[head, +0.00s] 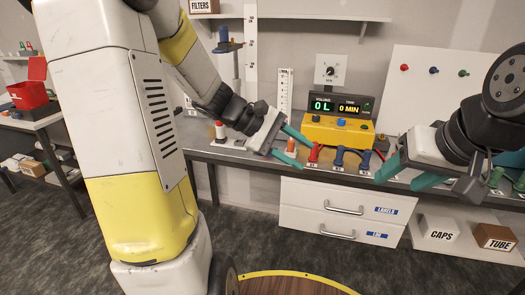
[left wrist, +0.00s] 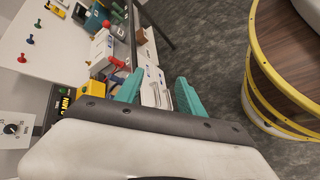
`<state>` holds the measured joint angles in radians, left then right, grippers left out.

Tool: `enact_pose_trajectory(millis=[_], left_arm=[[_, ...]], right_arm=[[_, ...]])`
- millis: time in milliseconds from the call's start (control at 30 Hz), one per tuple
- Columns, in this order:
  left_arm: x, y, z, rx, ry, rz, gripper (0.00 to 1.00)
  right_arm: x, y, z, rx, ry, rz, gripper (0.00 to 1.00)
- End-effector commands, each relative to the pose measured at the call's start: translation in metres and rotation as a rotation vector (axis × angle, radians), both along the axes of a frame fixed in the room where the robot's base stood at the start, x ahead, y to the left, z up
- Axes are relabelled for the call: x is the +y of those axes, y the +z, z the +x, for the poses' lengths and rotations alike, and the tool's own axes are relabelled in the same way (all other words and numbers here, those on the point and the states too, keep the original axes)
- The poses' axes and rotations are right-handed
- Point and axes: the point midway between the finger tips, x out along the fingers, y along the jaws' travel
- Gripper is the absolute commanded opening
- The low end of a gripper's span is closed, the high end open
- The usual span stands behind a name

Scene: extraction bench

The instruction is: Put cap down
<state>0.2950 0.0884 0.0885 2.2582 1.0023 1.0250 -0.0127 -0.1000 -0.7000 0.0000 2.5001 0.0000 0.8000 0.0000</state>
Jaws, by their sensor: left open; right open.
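My left gripper (head: 291,147) is open at the front edge of the bench, with its teal fingers apart. It also shows in the left wrist view (left wrist: 160,93), with nothing held between the fingers. A small orange piece (head: 291,146) on a pale base shows in the gap between these fingers in the head view; I cannot tell whether it is the cap. A red-topped white piece (head: 220,130) stands on the bench left of the left gripper. My right gripper (head: 406,175) is open and looks empty, at the right part of the bench front. No cap is clearly identifiable.
A yellow box (head: 338,131) with a lit display (head: 338,106) stands on the bench (head: 240,157). Red and blue fittings line its front edge. White drawers (head: 345,213) are below. A round wooden top with a yellow rim (head: 290,273) is in front.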

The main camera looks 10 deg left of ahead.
Motion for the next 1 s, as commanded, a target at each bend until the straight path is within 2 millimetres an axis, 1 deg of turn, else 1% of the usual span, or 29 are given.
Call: enact_pose_trajectory(millis=[33, 100, 200, 300, 400, 500, 633, 1000], left_arm=[[-0.002, 0.01, -0.023, -0.071, -0.076, 0.102, 0.46], [0.002, 0.016, -0.051, -0.16, -0.171, 0.243, 0.46], [0.016, 0.023, -0.084, -0.299, -0.291, 0.441, 0.46], [0.035, 0.032, -0.109, -0.442, -0.389, 0.629, 0.46], [0.054, 0.042, -0.125, -0.572, -0.458, 0.787, 0.46], [0.069, 0.05, -0.134, -0.669, -0.499, 0.902, 0.46], [0.08, 0.057, -0.139, -0.74, -0.526, 0.983, 0.46], [0.083, 0.058, -0.14, -0.753, -0.532, 1.004, 0.46]], right_arm=[[0.0, 0.0, 0.0, 0.0, 0.0, 0.0, 0.56], [0.0, 0.0, 0.0, 0.0, 0.0, 0.0, 0.56], [0.0, 0.0, 0.0, 0.0, 0.0, 0.0, 0.56], [0.0, 0.0, 0.0, 0.0, 0.0, 0.0, 0.56], [0.0, 0.0, 0.0, 0.0, 0.0, 0.0, 0.56], [0.0, 0.0, 0.0, 0.0, 0.0, 0.0, 0.56], [0.0, 0.0, 0.0, 0.0, 0.0, 0.0, 0.56], [0.0, 0.0, 0.0, 0.0, 0.0, 0.0, 0.56]])
